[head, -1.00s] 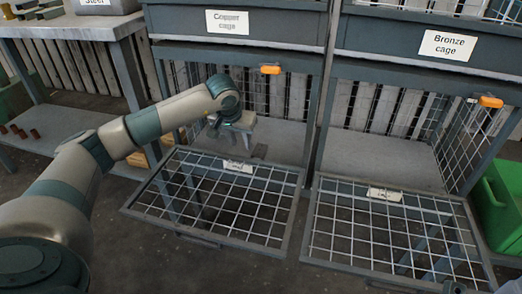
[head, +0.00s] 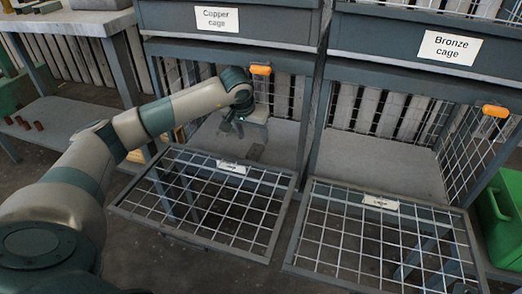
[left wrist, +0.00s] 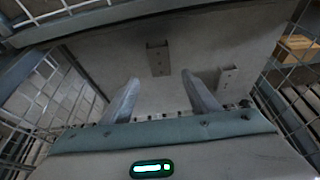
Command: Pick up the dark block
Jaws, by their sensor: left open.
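My left gripper (head: 252,134) is inside the cage opening, above the floor and close to the block. Its two fingers (left wrist: 158,80) are spread and empty in the left wrist view. My right gripper does not show.
The copper cage's mesh door (head: 205,232) is folded down in front, and the bronze cage's door (head: 385,245) likewise. Orange latches (head: 261,70) hang at the openings. A workbench (head: 75,20) stands left, a green bin (head: 500,220) right. Mesh walls flank the gripper.

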